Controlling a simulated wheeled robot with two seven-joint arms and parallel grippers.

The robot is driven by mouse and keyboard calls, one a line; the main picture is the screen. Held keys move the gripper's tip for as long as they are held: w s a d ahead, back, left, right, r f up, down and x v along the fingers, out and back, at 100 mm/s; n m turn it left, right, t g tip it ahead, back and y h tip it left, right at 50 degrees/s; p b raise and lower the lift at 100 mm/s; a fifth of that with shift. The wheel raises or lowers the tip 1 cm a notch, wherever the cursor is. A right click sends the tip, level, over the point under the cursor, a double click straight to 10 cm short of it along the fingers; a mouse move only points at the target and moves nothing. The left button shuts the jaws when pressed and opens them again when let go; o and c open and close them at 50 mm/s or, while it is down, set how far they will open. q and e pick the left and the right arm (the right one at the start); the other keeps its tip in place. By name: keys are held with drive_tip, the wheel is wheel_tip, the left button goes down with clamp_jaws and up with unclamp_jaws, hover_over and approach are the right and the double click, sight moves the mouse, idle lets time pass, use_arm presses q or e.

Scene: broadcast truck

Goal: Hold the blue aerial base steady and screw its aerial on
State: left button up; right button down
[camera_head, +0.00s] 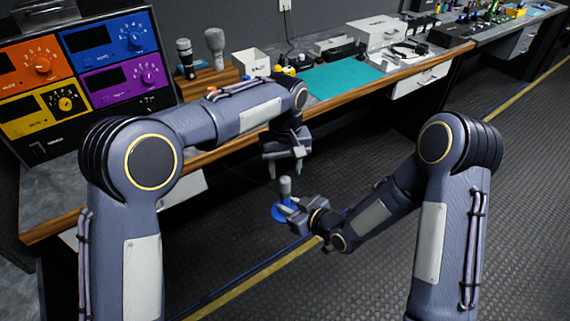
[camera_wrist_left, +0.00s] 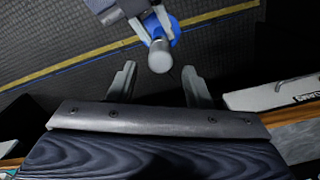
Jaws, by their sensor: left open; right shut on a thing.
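The blue aerial base (camera_head: 279,212) is held in the air off the bench's front edge by my right gripper (camera_head: 289,207), which is shut on it. A grey rod-like aerial (camera_head: 285,186) stands upright on the base. In the left wrist view the blue base (camera_wrist_left: 175,30) is partly hidden by the aerial (camera_wrist_left: 160,56) and the right gripper's fingers. My left gripper (camera_head: 286,174) is open and points down just above the aerial. In its wrist view the aerial's rounded end lies just past the gap between the left fingertips (camera_wrist_left: 159,74), apart from both. I cannot tell whether the aerial's thread is engaged.
The wooden-edged bench (camera_head: 400,76) runs behind my arms, with a teal mat (camera_head: 340,79), a white open box (camera_head: 251,62) and two microphone-like items on a wooden block (camera_head: 207,82). A coloured control panel (camera_head: 80,75) stands at left. The floor (camera_head: 375,150) around the grippers is clear.

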sight(285, 186)
use_arm(q)
wheel_tip(285, 186, down, 7)
drive_tip(key=shift+f, duration=0.15)
idle(0.4)
clamp_jaws()
drive_tip(key=m, duration=1.1)
drive_tip(key=shift+m, duration=0.4)
drive_tip(key=shift+o, duration=0.8)
unclamp_jaws()
